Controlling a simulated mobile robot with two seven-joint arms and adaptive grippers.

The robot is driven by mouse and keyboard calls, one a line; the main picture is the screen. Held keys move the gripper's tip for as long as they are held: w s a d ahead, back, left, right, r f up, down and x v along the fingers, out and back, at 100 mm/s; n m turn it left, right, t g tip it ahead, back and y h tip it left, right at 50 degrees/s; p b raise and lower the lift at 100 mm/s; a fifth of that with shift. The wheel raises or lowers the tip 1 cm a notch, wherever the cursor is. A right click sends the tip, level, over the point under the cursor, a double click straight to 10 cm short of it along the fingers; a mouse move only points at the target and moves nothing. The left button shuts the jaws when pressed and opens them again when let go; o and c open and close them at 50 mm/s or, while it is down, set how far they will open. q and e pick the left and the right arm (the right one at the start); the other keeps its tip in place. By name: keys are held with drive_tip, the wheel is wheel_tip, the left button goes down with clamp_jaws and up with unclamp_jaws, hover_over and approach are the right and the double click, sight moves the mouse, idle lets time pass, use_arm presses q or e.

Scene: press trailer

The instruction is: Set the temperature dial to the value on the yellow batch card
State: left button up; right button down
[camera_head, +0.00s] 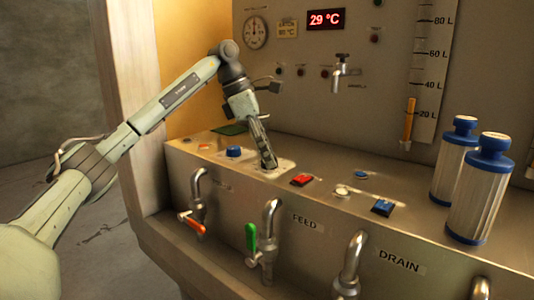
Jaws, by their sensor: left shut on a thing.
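My left gripper (267,160) points down at the sloped console and is shut on what appears to be the temperature dial. The dial itself is hidden behind the fingers, so its pointer cannot be read. A pale plate (286,166) shows around the fingertips. The red digital display (325,19) on the back panel reads 29 °C. A small yellowish card (288,29), apparently the batch card, is on the panel left of the display; its print is too small to read surely. My right gripper is not in view.
A blue knob (234,152) is left of the gripper and a red switch (302,180) close to its right. A blue switch (383,208) is farther right. Taps line the front, one with a green handle (250,239). Two blue-capped cylinders (480,195) stand at right.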

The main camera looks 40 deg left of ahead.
use_arm(q)
drive_tip(key=m, duration=0.2)
drive_tip(key=m+g, duration=0.1)
drive_tip(key=m, duration=0.1)
drive_tip(key=shift+w+g+h, duration=0.1)
drive_tip(key=shift+g+h, duration=0.2)
drive_tip(key=shift+w+m+g, duration=0.1)
drive_tip(key=shift+m+g, duration=0.6)
drive_tip(key=shift+m, duration=1.4)
drive_tip(key=o, duration=1.2)
drive_tip(key=shift+a, duration=0.1)
drive_tip(key=shift+c, duration=0.2)
drive_tip(key=v, duration=1.2)
